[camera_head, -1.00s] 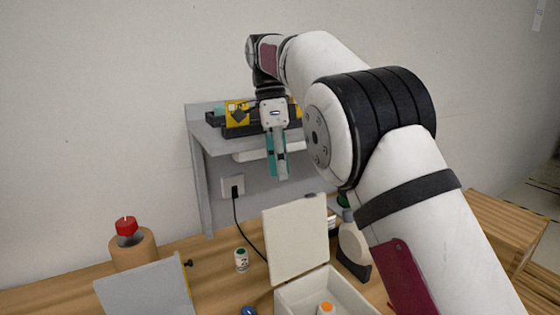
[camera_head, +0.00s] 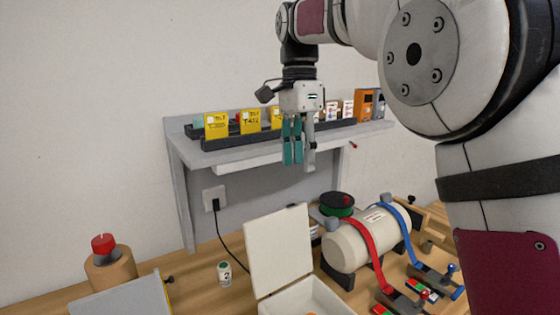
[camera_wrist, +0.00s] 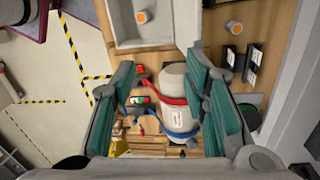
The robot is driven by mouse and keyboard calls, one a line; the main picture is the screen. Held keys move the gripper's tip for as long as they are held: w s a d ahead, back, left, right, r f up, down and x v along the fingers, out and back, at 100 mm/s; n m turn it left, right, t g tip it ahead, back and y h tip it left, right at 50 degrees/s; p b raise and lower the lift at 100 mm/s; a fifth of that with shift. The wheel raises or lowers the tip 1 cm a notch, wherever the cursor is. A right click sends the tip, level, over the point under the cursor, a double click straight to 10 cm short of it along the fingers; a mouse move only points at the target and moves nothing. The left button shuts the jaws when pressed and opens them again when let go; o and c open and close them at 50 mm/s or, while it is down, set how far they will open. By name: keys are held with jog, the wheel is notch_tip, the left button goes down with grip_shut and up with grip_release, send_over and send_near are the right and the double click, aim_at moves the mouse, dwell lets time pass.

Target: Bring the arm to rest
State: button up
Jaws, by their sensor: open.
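My gripper (camera_head: 299,158) hangs from my raised arm, fingers pointing down, in front of the grey shelf (camera_head: 180,160). It is open, and no object shows between the fingers in the head view. In the wrist view the gripper (camera_wrist: 160,68) has its teal finger pads well apart. Below them lies the white cylinder (camera_wrist: 178,105) with red and blue straps, apart from the fingers.
An open white box (camera_head: 280,250) stands on the wooden table, its lid upright. The strapped cylinder (camera_head: 350,247) is right of it. Yellow cards (camera_head: 215,126) stand in a black rack on the shelf.

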jog(key=s+d+r+n+t+y, duration=0.1)
jog(key=s+d+n+t, duration=0.35)
jog(key=s+d, duration=0.8)
jog(key=s+d+f+n+t, duration=0.2)
jog(key=s+f+n, duration=0.6)
jog(key=s, duration=0.7)
notch_tip(320, 180, down, 2)
jog(key=shift+s+d+f+h, duration=0.1)
jog(key=shift+s+d+h, duration=0.15)
jog(key=shift+d, duration=0.3)
